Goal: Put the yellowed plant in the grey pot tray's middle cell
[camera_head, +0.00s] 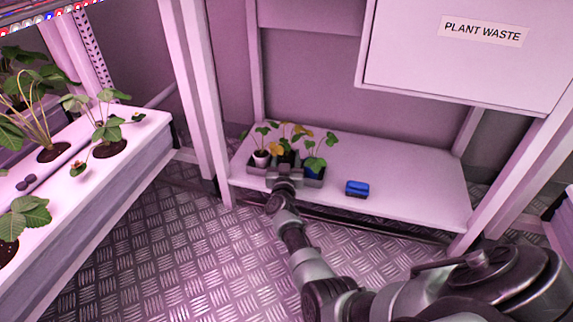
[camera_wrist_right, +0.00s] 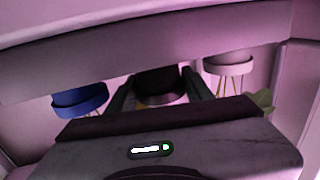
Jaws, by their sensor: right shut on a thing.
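The yellowed plant (camera_head: 280,149), with yellow and green leaves, stands upright between two green plants over the middle cell of the grey pot tray (camera_head: 313,183). My right gripper (camera_head: 285,172) reaches it from the front and hides much of its pot. In the right wrist view, the gripper's fingers (camera_wrist_right: 158,92) are on both sides of its dark pot (camera_wrist_right: 160,82) and shut on it. I cannot tell whether the pot rests on the cell's floor. A white pot (camera_head: 261,158) is in the left cell and a blue pot (camera_head: 313,172) in the right. My left gripper is out of view.
The tray stands on a low white shelf (camera_head: 410,195). A small blue object (camera_head: 357,188) lies to its right, with bare shelf beyond. A box labelled PLANT WASTE (camera_head: 420,75) hangs above right. A white planter (camera_head: 75,180) with several plants stands at left.

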